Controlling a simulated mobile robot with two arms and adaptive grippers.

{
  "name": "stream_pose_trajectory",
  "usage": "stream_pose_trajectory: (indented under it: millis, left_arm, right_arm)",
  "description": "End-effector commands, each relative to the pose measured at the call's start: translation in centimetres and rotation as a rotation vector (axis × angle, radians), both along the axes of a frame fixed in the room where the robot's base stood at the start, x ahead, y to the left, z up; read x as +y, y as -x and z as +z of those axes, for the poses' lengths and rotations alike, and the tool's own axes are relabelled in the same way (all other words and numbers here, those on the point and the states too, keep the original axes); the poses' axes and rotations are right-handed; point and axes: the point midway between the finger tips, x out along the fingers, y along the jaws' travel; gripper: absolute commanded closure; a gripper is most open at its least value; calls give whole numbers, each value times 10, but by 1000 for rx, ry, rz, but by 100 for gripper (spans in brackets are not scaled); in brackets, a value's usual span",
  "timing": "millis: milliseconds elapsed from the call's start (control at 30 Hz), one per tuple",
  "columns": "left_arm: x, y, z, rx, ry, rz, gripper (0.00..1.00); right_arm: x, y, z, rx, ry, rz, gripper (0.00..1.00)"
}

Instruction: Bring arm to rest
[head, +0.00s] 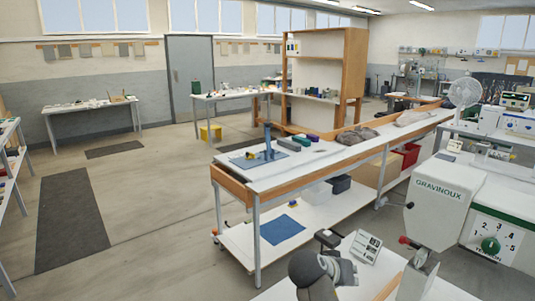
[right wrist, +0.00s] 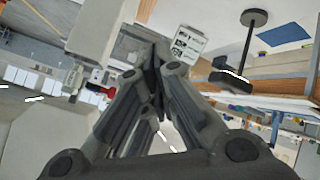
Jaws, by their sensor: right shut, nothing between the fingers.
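My right gripper (head: 347,271) shows at the bottom middle of the head view, at the end of my dark grey arm. It is beside the white press marked GRAVINOUX (head: 440,190), to the left of it and apart from its body. In the right wrist view the fingers of my right gripper (right wrist: 157,58) come together at the tips, with nothing held. My left gripper is not in either view.
A red-tipped lever (head: 408,241) sticks out from the press towards my right gripper. A printed card (head: 366,247) lies close by. A long workbench (head: 235,186) with a blue mat runs behind. Open floor (head: 150,200) lies at the left.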

Motion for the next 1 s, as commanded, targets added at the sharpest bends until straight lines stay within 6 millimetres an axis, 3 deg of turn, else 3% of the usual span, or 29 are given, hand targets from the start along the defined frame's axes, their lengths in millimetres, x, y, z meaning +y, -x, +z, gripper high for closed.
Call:
stream_pose_trajectory:
  millis: [33,200,433,600,700,1000]
  left_arm:
    - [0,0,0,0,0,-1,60]
    - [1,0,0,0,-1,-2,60]
    - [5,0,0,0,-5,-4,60]
    - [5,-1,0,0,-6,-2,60]
    - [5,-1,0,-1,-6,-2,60]
    - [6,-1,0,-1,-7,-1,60]
  right_arm:
    - [-4,18,-26,37,-34,18,100]
    - [-10,78,-92,139,-143,94,100]
    - [-12,171,-148,250,-276,205,100]
    - [-9,241,-166,315,-361,295,100]
    - [-5,273,-168,342,-400,342,100]
    - [5,339,-159,394,-478,446,100]
